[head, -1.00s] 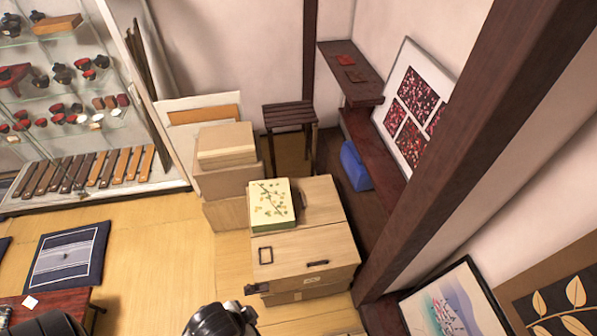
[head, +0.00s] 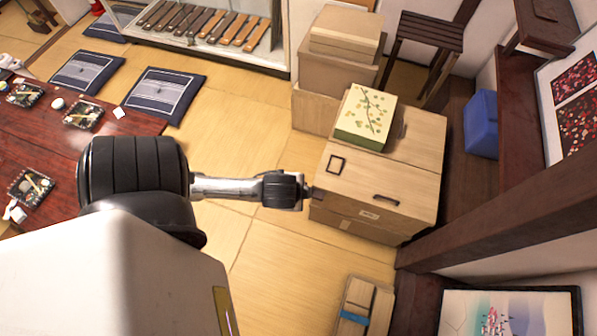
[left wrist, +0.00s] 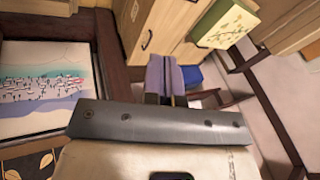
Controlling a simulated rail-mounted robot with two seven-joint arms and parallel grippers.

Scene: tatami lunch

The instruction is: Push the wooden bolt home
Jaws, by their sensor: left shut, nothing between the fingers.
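The pale wooden chest (head: 380,175) stands on the floor at centre right in the head view. Its face has a dark slot handle (head: 386,200) and a dark square frame (head: 336,164). A small dark piece (head: 317,194) shows at the chest's left edge, possibly the bolt; I cannot tell how far it sticks out. My left gripper (head: 303,191) is at that edge, shut and empty; whether it touches cannot be told. In the left wrist view its closed fingers (left wrist: 160,76) point toward the chest (left wrist: 165,25). My right gripper is not in view.
A green and yellow box (head: 366,115) lies on the chest. Cartons (head: 340,60) stand behind it, with a dark stool (head: 424,45) and blue box (head: 481,123) further right. A wooden bundle (head: 363,308) lies in front. The tatami (head: 240,120) is open to the left.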

